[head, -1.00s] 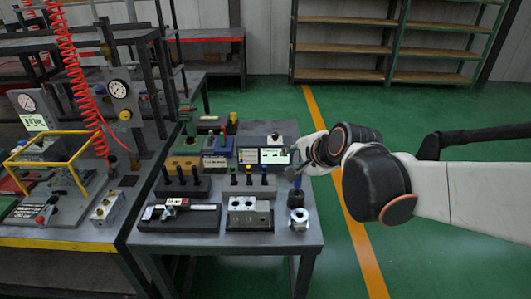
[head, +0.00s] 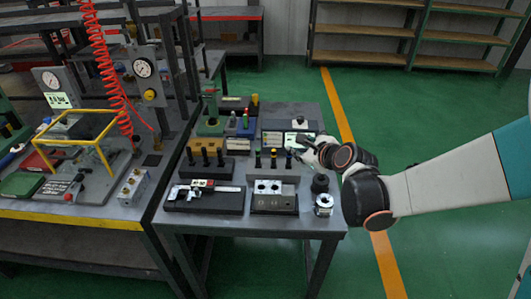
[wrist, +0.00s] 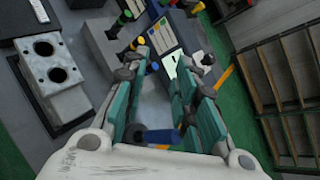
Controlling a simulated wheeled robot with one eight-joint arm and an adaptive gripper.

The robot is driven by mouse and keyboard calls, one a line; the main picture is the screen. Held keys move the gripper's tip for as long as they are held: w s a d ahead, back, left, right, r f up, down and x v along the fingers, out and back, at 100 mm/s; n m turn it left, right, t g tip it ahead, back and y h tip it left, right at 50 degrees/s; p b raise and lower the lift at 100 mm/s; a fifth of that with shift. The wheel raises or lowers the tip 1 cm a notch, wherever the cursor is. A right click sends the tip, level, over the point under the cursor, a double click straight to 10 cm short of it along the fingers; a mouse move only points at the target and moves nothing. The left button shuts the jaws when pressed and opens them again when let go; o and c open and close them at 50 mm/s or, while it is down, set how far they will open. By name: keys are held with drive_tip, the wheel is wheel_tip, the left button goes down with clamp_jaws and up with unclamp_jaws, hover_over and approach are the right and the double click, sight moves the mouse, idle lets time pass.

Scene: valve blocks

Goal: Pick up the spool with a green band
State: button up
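The spool with a green band (head: 258,156) stands upright at the left end of a row of three spools in a dark block, left of a yellow-banded one (head: 273,155) and a blue-banded one (head: 288,160). In the wrist view the green band (wrist: 125,17) is near the top edge, beyond the yellow (wrist: 138,43) and blue (wrist: 152,66) ones. My gripper (head: 303,150) is to the right of this row in the head view, apart from the green spool. Its fingers (wrist: 170,68) are spread, with a gap between them. A blue cylinder (wrist: 160,136) shows low between the finger bases; I cannot tell what it is.
A metal block with two bores (head: 268,187) stands in front of the spool row. Black spools (head: 205,158) stand to its left. A caliper (head: 205,192) lies at front left. A dark round part (head: 320,183) and a metal fitting (head: 323,205) stand at front right.

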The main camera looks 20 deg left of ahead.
sight(259, 151)
drive_tip(key=w+a+f+m, duration=0.1)
drive_tip(key=a+f+m, duration=0.1)
drive_tip(key=a+f, duration=0.1)
drive_tip(key=w+a+f+m+y+b, duration=0.1)
drive_tip(key=w+a+f, duration=0.1)
drive_tip(key=a, duration=0.3)
drive_tip(key=w+a+f+m, duration=0.1)
drive_tip(key=a+f+m, duration=0.1)
drive_tip(key=a+f, duration=0.2)
drive_tip(key=shift+w+a+m+y+b, duration=0.1)
drive_tip(key=shift+w+m+y+b, duration=0.2)
drive_tip(key=shift+y+b, duration=0.1)
drive_tip(key=b+x, duration=0.2)
drive_tip(key=x, duration=0.3)
drive_tip(key=shift+s+a, duration=0.1)
drive_tip(key=shift+a, duration=0.05)
clamp_jaws()
